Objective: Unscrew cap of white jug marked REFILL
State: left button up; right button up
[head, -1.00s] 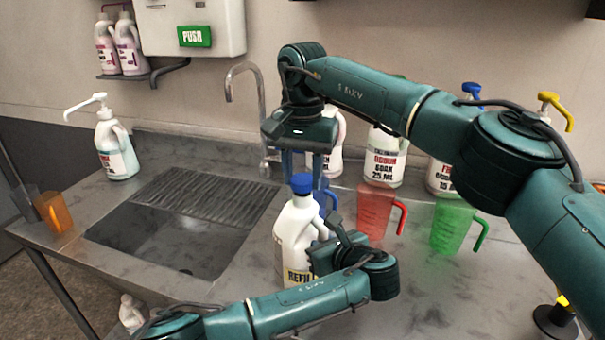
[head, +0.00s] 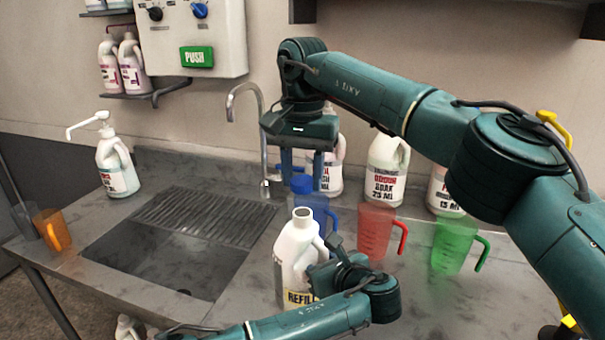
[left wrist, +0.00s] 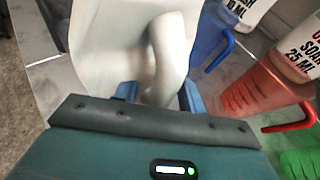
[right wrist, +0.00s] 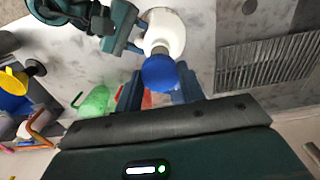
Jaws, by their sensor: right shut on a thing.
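The white jug marked REFILL (head: 292,255) stands upright on the steel counter, its round mouth open and bare. The blue cap (head: 301,184) is off the jug, a little above the mouth. My right gripper (head: 301,172) points down and is shut on the cap; in the right wrist view the cap (right wrist: 160,73) sits between the fingers, with the white jug (right wrist: 165,28) beyond. My left gripper (head: 325,262) is at the jug's handle side; in the left wrist view its fingers flank the handle (left wrist: 168,65) and appear shut on it, fingertips partly hidden.
A blue measuring cup (head: 318,208) stands close behind the jug, with red (head: 375,232) and green (head: 452,247) cups to the right. White bottles (head: 387,170) line the wall. The sink (head: 165,258) and faucet (head: 247,95) lie left.

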pick_arm(q)
jog(key=shift+o, duration=0.2)
jog(key=b+v, duration=0.1)
jog(key=v, duration=1.1)
